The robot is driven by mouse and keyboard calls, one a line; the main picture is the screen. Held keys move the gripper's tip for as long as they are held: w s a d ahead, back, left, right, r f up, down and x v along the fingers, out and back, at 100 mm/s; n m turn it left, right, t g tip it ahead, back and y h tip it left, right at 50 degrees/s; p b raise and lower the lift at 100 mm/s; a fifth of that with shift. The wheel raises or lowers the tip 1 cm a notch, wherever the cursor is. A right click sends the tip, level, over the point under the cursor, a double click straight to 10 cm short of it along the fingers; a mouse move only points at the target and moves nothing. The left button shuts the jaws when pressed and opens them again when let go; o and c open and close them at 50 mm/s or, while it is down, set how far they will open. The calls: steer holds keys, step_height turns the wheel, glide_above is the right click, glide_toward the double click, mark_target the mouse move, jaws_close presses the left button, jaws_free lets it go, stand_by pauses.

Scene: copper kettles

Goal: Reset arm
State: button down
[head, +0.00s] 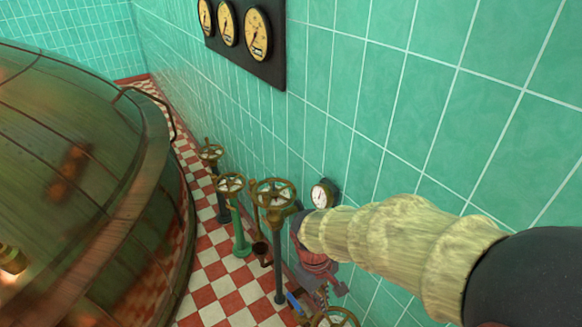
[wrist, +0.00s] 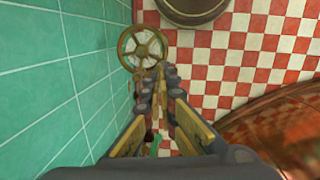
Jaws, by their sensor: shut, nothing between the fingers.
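My arm, in a pale yellowish sleeve (head: 400,240), reaches in from the right of the head view along the tiled wall. In the wrist view my gripper (wrist: 164,78) has its two fingers together at the tips, with nothing between them. The fingers point toward a brass handwheel (wrist: 142,48), which shows just beyond and left of the tips. I cannot tell whether they touch it. In the head view the fingers are hard to make out below the sleeve's end.
Brass handwheels on posts (head: 273,193), (head: 230,184), (head: 211,152) stand along the green tiled wall (head: 400,100). Another handwheel (head: 335,318) is at the bottom edge. A big copper kettle (head: 80,170) fills the left. Gauges (head: 228,25) and a small gauge (head: 322,194) are on the wall. Checkered floor (head: 220,290) lies between.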

steer(key=s+d+r+m+t+y, duration=0.1)
steer(key=s+d+r+m+t, duration=0.2)
steer(key=r, duration=0.7)
steer(key=s+d+r+m+t, duration=0.3)
steer(key=s+d+r, duration=0.3)
steer(key=d+r, duration=0.2)
steer(key=shift+s+d+r+m+y, duration=0.15)
steer(key=shift+s+r+m+y, duration=0.2)
steer(key=shift+r+m, duration=0.5)
steer(key=c, duration=2.6)
jaws_free()
steer(key=shift+w+r, duration=0.1)
